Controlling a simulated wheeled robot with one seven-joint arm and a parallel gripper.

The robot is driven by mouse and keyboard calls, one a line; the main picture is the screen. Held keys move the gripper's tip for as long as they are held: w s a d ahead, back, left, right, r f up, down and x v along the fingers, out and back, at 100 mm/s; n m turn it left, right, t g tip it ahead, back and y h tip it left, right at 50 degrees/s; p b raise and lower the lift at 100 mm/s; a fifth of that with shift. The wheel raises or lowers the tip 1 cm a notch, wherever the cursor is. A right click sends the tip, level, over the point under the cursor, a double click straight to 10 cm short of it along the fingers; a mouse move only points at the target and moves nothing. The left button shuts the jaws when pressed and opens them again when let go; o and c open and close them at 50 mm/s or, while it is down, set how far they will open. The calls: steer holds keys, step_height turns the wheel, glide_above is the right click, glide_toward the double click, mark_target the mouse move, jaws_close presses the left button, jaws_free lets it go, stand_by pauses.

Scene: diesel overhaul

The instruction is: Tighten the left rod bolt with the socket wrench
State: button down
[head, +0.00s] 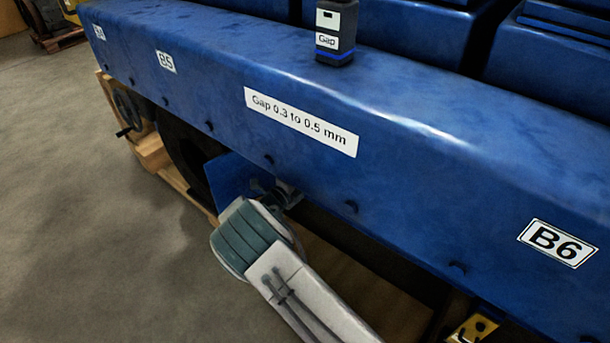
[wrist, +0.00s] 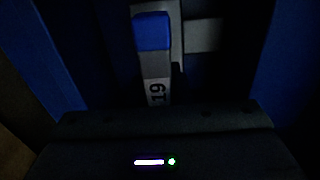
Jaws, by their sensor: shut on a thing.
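The socket wrench (wrist: 156,75) shows in the dark wrist view as a grey bar with a blue end, marked 19. It extends away from my gripper (wrist: 160,112), which is shut on it; the fingers are hard to make out in the dark. In the head view my gripper (head: 284,194) is small and partly hidden at the lower edge of the blue engine block (head: 420,130), reaching in at an opening. The left rod bolt cannot be made out in either view, and I cannot tell whether the socket touches it.
A label reading "Gap 0.3 to 0.5 mm" (head: 301,121) and plates B5 (head: 166,62) and B6 (head: 557,243) are on the block. A dark gauge marked Gap (head: 335,35) stands on top. Blue walls flank the wrench. Open floor (head: 90,200) lies left.

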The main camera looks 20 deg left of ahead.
steer(key=shift+s, duration=0.15)
steer(key=shift+p+v, duration=0.65)
steer(key=shift+v, duration=1)
steer(key=shift+a, duration=0.1)
steer(key=p+v, duration=0.1)
steer(key=v, duration=0.4)
steer(key=shift+s+a+r, duration=0.1)
steer(key=shift+s, duration=0.3)
